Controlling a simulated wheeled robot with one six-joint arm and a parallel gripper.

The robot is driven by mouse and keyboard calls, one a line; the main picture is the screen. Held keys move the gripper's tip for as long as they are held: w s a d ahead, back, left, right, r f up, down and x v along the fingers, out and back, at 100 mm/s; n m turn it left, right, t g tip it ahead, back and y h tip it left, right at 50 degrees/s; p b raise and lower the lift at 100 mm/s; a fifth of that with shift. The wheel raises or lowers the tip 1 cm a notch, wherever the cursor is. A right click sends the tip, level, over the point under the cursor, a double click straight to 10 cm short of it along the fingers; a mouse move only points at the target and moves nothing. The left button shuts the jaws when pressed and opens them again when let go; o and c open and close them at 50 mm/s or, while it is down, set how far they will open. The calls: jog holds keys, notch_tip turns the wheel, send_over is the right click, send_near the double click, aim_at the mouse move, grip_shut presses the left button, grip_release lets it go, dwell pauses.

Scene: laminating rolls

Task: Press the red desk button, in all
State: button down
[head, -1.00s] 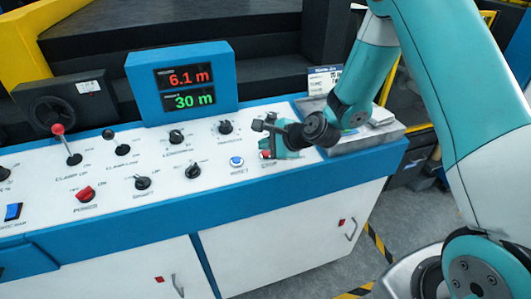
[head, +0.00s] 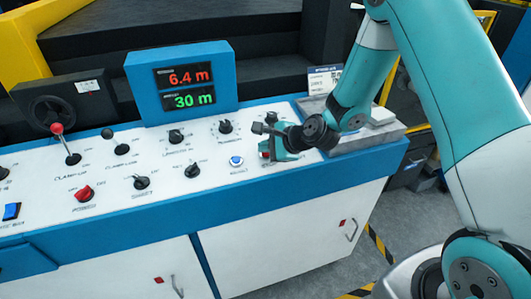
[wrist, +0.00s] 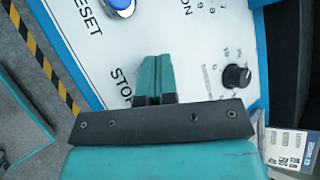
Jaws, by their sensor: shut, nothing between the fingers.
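My gripper (head: 268,154) is shut and empty, pointing down at the right part of the white control panel (head: 215,152). In the wrist view its two teal fingers (wrist: 154,72) lie together, close over the panel beside a printed label that starts "STO". A blue button (head: 236,161) marked RESET sits just left of my gripper and shows at the top of the wrist view (wrist: 119,6).
A display (head: 183,85) reads 6.4 m in red and 30 m in green. Several black knobs, a red knob (head: 84,193), a red-topped lever (head: 65,143) and a blue switch (head: 12,211) stand to the left. A grey block (head: 365,137) lies at the panel's right end.

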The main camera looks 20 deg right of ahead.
jog(key=shift+f, duration=0.3)
jog(key=shift+r, duration=0.1)
dwell(0.3)
jog(key=shift+s+r+p, duration=0.1)
jog(key=shift+r+p, duration=0.45)
jog(key=shift+r, duration=0.2)
jog(key=r+p, duration=0.2)
jog(key=r, duration=0.1)
jog(key=r+p, duration=0.2)
jog(key=shift+s, duration=0.4)
jog(key=shift+f, duration=0.1)
